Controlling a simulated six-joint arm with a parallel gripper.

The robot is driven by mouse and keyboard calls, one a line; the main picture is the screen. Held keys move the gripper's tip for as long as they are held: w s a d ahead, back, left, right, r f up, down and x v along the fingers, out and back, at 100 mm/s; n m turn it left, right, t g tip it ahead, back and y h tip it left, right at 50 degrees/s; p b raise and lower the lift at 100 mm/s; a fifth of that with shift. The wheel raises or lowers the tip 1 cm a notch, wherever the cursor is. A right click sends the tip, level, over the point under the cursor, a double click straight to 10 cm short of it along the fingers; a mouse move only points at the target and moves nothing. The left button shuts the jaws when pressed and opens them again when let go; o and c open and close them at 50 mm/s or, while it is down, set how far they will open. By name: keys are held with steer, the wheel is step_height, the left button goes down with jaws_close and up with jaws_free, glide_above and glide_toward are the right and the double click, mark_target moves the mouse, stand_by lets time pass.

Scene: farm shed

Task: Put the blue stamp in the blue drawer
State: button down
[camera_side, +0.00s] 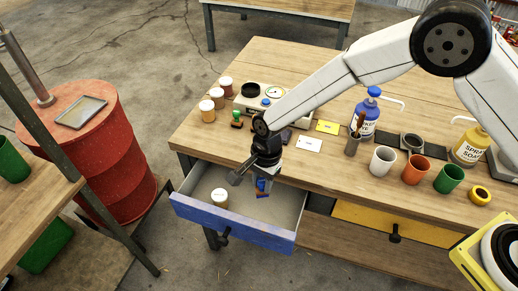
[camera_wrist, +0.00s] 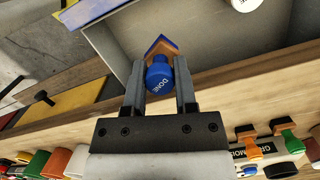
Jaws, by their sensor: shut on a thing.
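The blue stamp (camera_wrist: 158,78), marked DONE, is between the two fingers of my gripper (camera_wrist: 160,90). In the side view, my gripper (camera_side: 262,177) holds the stamp (camera_side: 263,187), with its blue and orange-brown parts showing. My gripper is shut on it over the rear right part of the open blue drawer (camera_side: 232,222). The drawer has a blue front and a grey inside, which also shows in the wrist view (camera_wrist: 215,35). I cannot tell the exact height of the stamp above the drawer floor.
A pale-lidded jar (camera_side: 219,199) stands in the front left of the drawer. The wooden bench edge (camera_side: 330,185) lies close behind my gripper. Green (camera_side: 237,118) and other stamps, cups and bottles stand on the bench. A yellow drawer (camera_side: 375,222) is shut at right.

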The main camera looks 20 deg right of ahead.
mark_target(262, 193)
steer(key=shift+f, duration=2.3)
steer(key=shift+f, duration=0.2)
steer(key=shift+f, duration=3.85)
steer(key=shift+f, duration=0.35)
steer(key=shift+c, duration=1.6)
jaws_free()
steer(key=shift+o, duration=0.2)
steer(key=shift+o, duration=1.4)
